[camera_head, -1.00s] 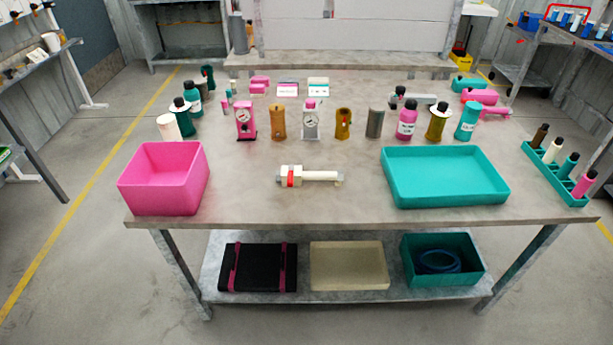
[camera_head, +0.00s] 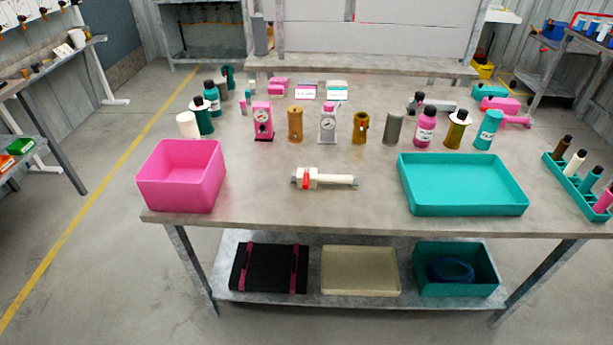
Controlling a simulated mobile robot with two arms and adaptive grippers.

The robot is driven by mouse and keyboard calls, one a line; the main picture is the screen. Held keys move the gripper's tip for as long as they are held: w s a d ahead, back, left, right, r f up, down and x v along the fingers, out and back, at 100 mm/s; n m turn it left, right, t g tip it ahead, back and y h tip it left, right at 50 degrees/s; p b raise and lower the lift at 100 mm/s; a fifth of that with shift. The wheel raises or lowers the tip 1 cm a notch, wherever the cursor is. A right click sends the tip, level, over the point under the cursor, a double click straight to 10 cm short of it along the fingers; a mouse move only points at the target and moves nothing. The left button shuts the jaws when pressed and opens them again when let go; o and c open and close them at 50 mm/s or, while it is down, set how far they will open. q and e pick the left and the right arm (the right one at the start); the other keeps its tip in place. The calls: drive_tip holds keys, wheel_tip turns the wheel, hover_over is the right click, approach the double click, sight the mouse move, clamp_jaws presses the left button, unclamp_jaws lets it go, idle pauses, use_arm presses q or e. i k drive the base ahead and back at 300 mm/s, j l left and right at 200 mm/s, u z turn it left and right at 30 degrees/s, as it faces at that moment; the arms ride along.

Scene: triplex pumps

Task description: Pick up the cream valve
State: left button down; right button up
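The cream valve (camera_head: 337,180) lies on its side on the bare middle of the table, near the front. It has a thick block with a red band (camera_head: 305,178) at its left and a thin stem pointing right. It lies between a pink bin and a teal tray and touches neither. Neither of my grippers shows in the head view.
On the grey table (camera_head: 280,206) stand the pink bin (camera_head: 180,190) at left and the teal tray (camera_head: 462,202) at right. Gauges, bottles and cylinders line the back. A teal rack (camera_head: 574,192) is at the right edge. A shelf below holds a black case (camera_head: 270,268) and bins.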

sight(315, 178)
drive_tip(key=i, duration=1)
